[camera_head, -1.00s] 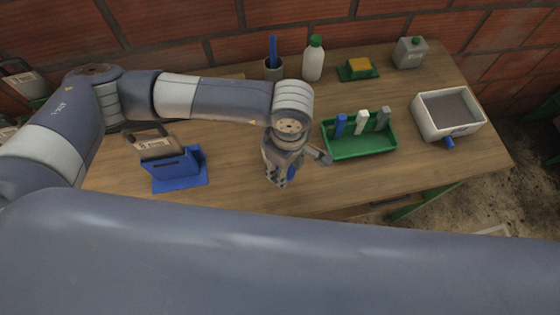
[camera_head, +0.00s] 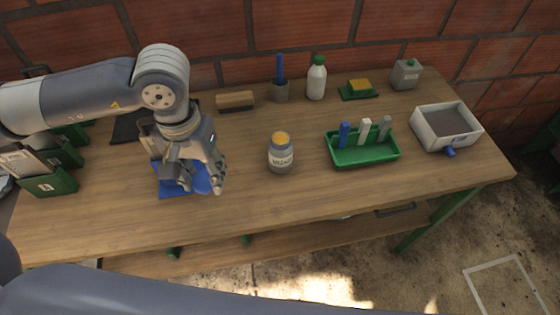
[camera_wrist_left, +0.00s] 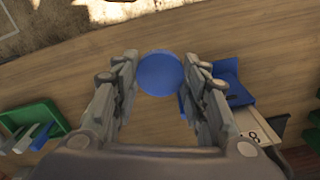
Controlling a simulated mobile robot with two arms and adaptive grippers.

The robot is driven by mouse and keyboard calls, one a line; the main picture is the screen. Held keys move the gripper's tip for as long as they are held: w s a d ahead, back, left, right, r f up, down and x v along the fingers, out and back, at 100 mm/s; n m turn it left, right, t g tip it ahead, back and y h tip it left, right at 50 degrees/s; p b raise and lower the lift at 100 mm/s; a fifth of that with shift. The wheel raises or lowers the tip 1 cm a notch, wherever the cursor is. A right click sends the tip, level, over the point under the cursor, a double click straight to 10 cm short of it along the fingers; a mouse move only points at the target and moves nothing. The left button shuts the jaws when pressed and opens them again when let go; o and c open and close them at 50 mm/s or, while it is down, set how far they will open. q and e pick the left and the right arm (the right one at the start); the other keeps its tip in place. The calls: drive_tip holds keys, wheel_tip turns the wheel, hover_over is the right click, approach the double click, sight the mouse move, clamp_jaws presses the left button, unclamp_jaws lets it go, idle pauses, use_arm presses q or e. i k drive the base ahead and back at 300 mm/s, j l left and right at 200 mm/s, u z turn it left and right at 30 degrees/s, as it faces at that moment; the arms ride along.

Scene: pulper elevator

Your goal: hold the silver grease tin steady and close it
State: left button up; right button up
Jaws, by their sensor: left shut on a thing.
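The silver grease tin (camera_head: 281,157) stands upright and open on the table, with a label on its side and yellow grease showing at its top. My left gripper (camera_head: 204,186) is to the left of the tin and apart from it. It is shut on a round blue lid (camera_wrist_left: 160,74), which sits between the fingertips in the left wrist view. In the head view the lid is partly hidden by the fingers. My right gripper is not in view.
A blue stand (camera_head: 170,184) is beside and partly behind my left gripper. A green tray (camera_head: 365,158) with several upright pieces stands right of the tin. A grey-white box (camera_head: 445,139) is further right. The table between gripper and tin is clear.

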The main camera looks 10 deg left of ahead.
sight(281, 147)
drive_tip(key=k+j+z, duration=0.2)
drive_tip(key=j, duration=0.15)
drive_tip(key=j+z, duration=0.25)
drive_tip(key=k+j+z, duration=0.2)
drive_tip(key=j, duration=0.2)
drive_tip(key=k+j+z, duration=0.25)
drive_tip(key=i+j, duration=0.1)
